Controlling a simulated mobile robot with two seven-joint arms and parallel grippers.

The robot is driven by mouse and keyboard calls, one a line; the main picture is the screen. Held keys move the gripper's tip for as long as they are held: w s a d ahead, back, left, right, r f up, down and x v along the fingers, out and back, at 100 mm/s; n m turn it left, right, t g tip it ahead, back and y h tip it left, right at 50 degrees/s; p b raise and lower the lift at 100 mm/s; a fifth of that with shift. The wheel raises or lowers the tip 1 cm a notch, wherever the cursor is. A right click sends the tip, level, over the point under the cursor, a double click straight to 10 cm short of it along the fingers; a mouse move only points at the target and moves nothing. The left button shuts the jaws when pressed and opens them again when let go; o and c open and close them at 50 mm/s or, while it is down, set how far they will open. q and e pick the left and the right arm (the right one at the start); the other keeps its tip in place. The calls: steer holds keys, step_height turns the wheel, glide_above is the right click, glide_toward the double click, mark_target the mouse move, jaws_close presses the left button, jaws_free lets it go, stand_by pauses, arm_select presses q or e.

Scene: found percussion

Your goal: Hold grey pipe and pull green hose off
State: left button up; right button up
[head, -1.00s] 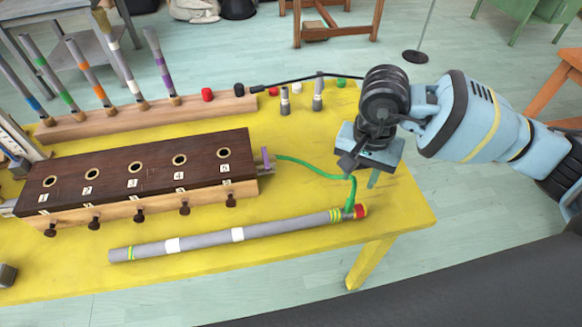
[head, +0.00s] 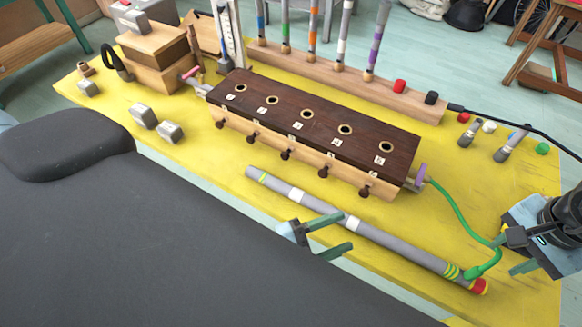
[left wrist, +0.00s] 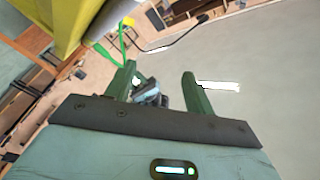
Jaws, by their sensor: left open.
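The long grey pipe (head: 400,246) lies across the yellow table's front, with white and yellow-green bands and a red end cap (head: 479,286). The green hose (head: 455,207) curves from a purple fitting (head: 420,176) on the dark box to the pipe near that cap. My left gripper (head: 346,230) is open at the table's front edge, its fingers beside the pipe's middle; no hold shows. In the left wrist view both its fingers (left wrist: 160,85) are apart, with the hose (left wrist: 121,42) beyond. My right gripper (head: 520,253) is beside the hose's bend; its finger gap is unclear.
The dark wooden box (head: 318,125) with numbered holes stands behind the pipe. A rack (head: 345,74) with several coloured tubes is at the back. Grey blocks (head: 143,116) lie at left. Small metal tubes (head: 511,146) lie at right, near a black cable (head: 500,117).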

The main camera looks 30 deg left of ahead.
mark_target(291, 189)
arm_select(q)
steer(key=s+d+r+m+g+h, duration=0.2)
steer(key=d+r+m+g, duration=0.15)
steer(key=m+g, duration=0.8)
steer(key=s+d+r+m+g+h, duration=0.2)
steer(key=d+m+g, duration=0.3)
steer(key=m, duration=1.2)
steer(key=w+a+f+m+y, duration=0.2)
steer(key=a+y, duration=0.1)
steer(key=a, duration=0.1)
steer(key=w+a+f+m+y, duration=0.2)
steer(key=a+y, duration=0.2)
steer(key=a, duration=0.1)
steer(key=w+a+f+m+y, duration=0.2)
steer(key=a+m+y, duration=0.1)
steer(key=a+y, duration=0.1)
steer(key=shift+w+a+g, duration=0.25)
steer(key=shift+w+a, duration=0.1)
steer(key=shift+a, duration=0.25)
steer(key=w+a+y, duration=0.1)
steer(key=a, duration=0.2)
steer(key=w+a+r+t+y, duration=0.1)
steer(key=w+a+y, duration=0.1)
steer(key=a, duration=0.1)
steer(key=w+a+r+m+t+y, duration=0.1)
steer(key=w+a+y, duration=0.1)
steer(key=a, duration=0.1)
steer(key=shift+w+a, duration=0.1)
steer(key=shift+w, duration=0.15)
steer(key=shift+f, duration=3.85)
